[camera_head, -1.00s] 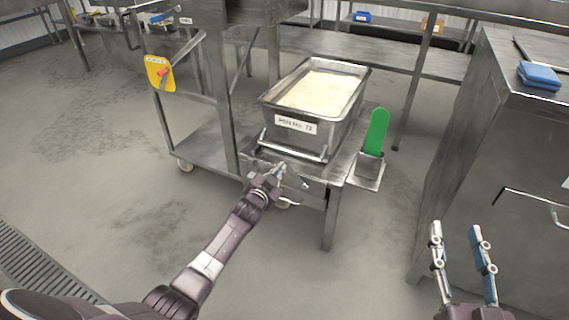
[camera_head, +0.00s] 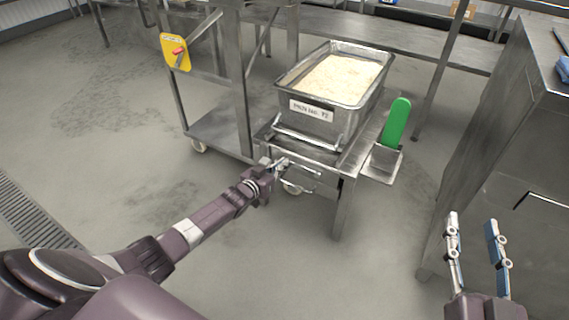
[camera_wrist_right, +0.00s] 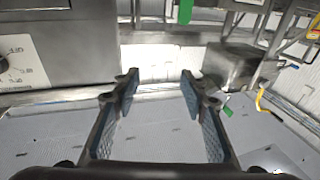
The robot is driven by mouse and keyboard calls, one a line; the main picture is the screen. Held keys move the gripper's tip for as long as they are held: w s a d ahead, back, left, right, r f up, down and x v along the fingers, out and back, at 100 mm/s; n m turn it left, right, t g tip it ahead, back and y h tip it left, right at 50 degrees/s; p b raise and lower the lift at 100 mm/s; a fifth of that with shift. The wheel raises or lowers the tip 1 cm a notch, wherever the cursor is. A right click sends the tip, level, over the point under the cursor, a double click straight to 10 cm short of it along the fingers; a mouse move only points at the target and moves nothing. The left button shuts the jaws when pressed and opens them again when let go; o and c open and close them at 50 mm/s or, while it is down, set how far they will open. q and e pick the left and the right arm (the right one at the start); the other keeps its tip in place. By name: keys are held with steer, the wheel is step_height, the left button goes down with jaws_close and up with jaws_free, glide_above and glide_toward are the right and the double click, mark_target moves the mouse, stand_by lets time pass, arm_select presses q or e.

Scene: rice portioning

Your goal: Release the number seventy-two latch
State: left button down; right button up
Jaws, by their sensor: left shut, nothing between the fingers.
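A metal bin (camera_head: 309,117) full of rice (camera_head: 338,78) stands on a metal stand (camera_head: 345,190); its front label (camera_head: 312,110) appears to end in 72. A metal handle or latch lever (camera_head: 304,174) is on the front of the stand below the bin. My left gripper (camera_head: 279,163) is shut and empty, its tip at the stand's front beside the lever; I cannot tell if it touches. My right gripper (camera_head: 478,240) is open and empty, low at the right, away from the bin. It also shows open in the right wrist view (camera_wrist_right: 160,82).
A green-handled tool (camera_head: 396,122) stands in a holder (camera_head: 384,160) on the stand's right side. A cart (camera_head: 215,135) with a yellow plate (camera_head: 174,52) is at the left. A metal cabinet (camera_head: 490,150) is at the right. The floor in front is clear.

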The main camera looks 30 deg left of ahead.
arm_select(q)
steer(key=shift+a+f+b, duration=0.15)
steer(key=shift+f+b, duration=0.3)
steer(key=shift+f, duration=0.1)
steer(key=shift+a+f+b, duration=0.15)
steer(key=shift+f+b, duration=0.25)
steer(key=shift+f, duration=0.1)
arm_select(e)
steer(key=s+r+t+y, duration=0.1)
steer(key=r+t, duration=0.1)
steer(key=r, duration=0.3)
steer(key=s+r+t, duration=0.2)
steer(key=r+t, duration=0.1)
steer(key=r, duration=0.2)
steer(key=shift+s+a+t+y, duration=0.15)
steer(key=shift+s+t+y, duration=0.15)
steer(key=shift+y, duration=0.1)
arm_select(q)
steer(key=shift+s, duration=0.1)
